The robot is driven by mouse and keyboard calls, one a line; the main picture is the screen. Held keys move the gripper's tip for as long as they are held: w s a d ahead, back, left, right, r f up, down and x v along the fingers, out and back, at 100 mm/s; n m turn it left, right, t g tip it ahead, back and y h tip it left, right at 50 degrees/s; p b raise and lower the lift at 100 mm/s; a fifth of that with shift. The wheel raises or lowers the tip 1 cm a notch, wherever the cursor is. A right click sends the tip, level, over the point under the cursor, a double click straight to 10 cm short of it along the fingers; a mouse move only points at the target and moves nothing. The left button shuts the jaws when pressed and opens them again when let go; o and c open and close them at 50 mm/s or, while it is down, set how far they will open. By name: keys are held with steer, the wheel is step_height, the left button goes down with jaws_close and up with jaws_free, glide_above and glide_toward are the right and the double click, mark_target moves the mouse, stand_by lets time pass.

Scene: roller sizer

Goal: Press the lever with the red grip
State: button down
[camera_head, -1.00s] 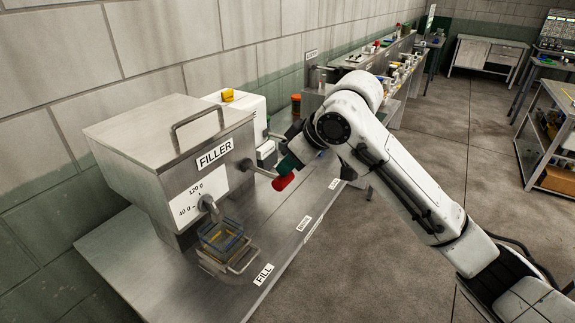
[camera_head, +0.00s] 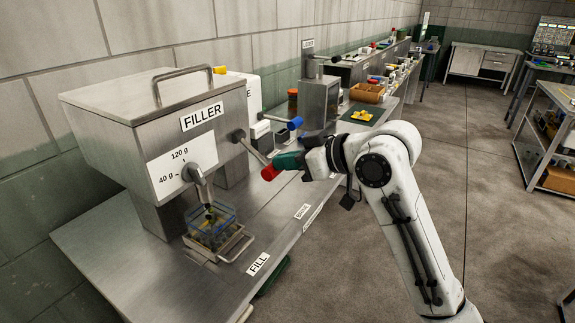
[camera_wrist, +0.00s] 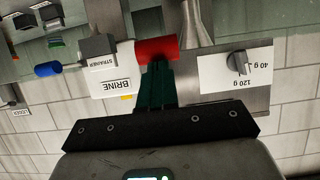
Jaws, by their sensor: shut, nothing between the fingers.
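The lever with the red grip (camera_head: 270,173) sticks out from the right side of the steel filler (camera_head: 120,115). Its rod slants down toward the front in the head view. My gripper (camera_head: 280,163) is shut with nothing between its green fingers, and its tips are right at the red grip, apparently touching it. In the wrist view the red grip (camera_wrist: 157,48) lies across the ends of the green fingers (camera_wrist: 155,85), outside them. A clear blue-rimmed box (camera_head: 226,212) sits under the filler spout (camera_head: 202,190) with yellowish contents.
A lever with a blue grip (camera_head: 295,123) stands behind, near the white brine machine (camera_head: 262,92). A yellow piece (camera_head: 361,115) and a tan bin (camera_head: 368,93) lie farther along the bench.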

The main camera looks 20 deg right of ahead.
steer(key=shift+f+t+b, duration=0.4)
steer(key=shift+f+b, duration=0.1)
steer(key=shift+f, duration=0.15)
steer(key=shift+a, duration=0.1)
